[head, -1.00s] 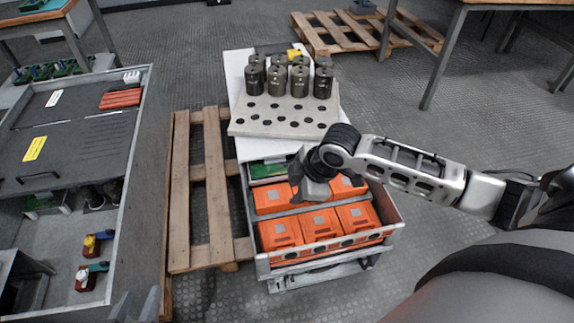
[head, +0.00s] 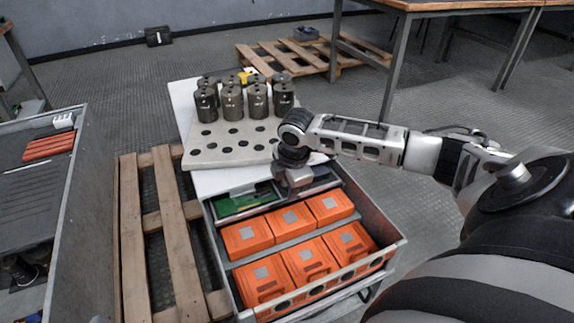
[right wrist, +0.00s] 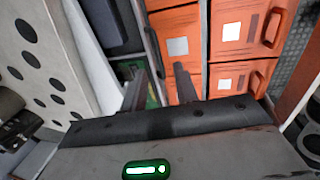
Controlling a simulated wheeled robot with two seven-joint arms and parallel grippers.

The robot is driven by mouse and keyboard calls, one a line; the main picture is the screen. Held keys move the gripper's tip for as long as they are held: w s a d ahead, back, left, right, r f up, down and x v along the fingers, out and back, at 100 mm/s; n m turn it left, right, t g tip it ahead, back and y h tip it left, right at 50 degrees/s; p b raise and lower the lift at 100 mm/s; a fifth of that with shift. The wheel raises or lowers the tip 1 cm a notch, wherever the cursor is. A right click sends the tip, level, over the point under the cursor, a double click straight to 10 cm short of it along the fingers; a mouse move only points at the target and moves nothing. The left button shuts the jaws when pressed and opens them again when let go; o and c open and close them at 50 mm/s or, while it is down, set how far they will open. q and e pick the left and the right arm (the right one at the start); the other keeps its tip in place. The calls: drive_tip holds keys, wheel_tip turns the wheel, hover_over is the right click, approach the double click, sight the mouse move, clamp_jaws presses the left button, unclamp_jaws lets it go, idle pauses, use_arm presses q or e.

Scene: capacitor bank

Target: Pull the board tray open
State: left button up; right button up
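The board tray (head: 206,209) is a shallow grey tray at the back of the open drawer, tucked against the white top. A green circuit board (head: 240,201) lies in its left part; the board also shows in the right wrist view (right wrist: 127,70). My right gripper (head: 293,190) points down at the tray's front edge, near its middle. In the right wrist view its two fingers (right wrist: 160,88) are apart, one on each side of a thin grey edge (right wrist: 156,50), with nothing clamped. Whether they touch it I cannot tell. My left gripper is not in view.
Several orange modules (head: 290,219) fill the grey drawer (head: 388,228) in front of the tray. A perforated plate (head: 210,157) with dark cylinders (head: 232,102) stands behind. A wooden pallet (head: 145,240) and a grey cabinet (head: 75,200) lie left.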

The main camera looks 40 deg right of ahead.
sight(286, 201)
drive_tip(key=f, duration=0.1)
drive_tip(key=f+b, duration=0.1)
drive_tip(key=f, duration=0.1)
drive_tip(key=shift+w+d+f, duration=0.1)
drive_tip(key=shift+w+f, duration=0.25)
drive_tip(key=shift+f, duration=0.05)
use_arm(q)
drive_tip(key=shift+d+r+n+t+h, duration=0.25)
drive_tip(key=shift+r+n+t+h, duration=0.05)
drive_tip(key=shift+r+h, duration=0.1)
use_arm(e)
drive_tip(key=shift+w+f, duration=0.1)
drive_tip(key=shift+f, duration=0.1)
drive_tip(key=shift+c, duration=0.3)
clamp_jaws()
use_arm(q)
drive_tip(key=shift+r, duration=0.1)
